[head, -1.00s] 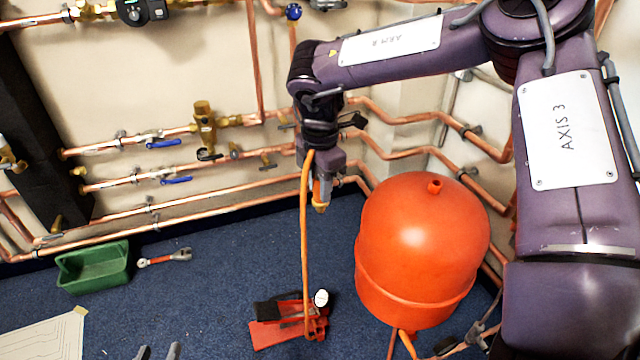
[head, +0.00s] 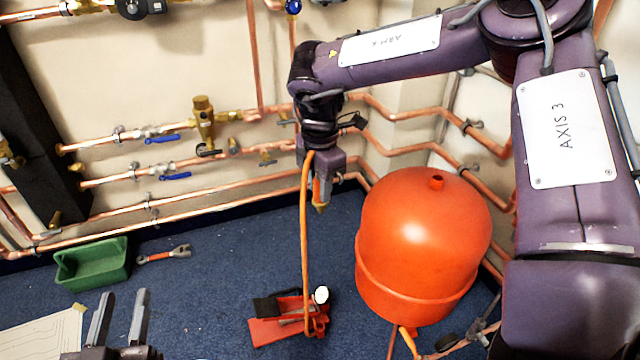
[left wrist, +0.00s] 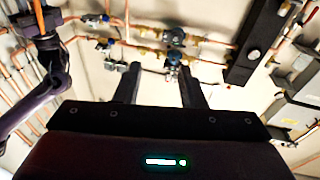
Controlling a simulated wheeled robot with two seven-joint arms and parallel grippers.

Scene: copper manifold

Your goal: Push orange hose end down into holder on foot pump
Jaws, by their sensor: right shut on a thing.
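The orange hose (head: 304,240) rises from the red foot pump (head: 275,329) on the floor up to my right gripper (head: 321,205). My right gripper points down and is shut on the hose end (head: 320,208), which hangs well above the pump. The pump has a black pedal and a round white gauge (head: 321,295). The holder on the pump is too small to make out. My left gripper (head: 118,298) is at the lower left of the head view, open and empty. Its two fingers also show in the left wrist view (left wrist: 160,88), with nothing between them.
A large orange tank (head: 420,240) stands right of the pump. A green bin (head: 92,265) and a red-handled wrench (head: 165,254) lie near the wall. Copper pipes (head: 180,205) with valves run along the wall. A paper sheet (head: 45,338) lies at lower left. Blue floor between is free.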

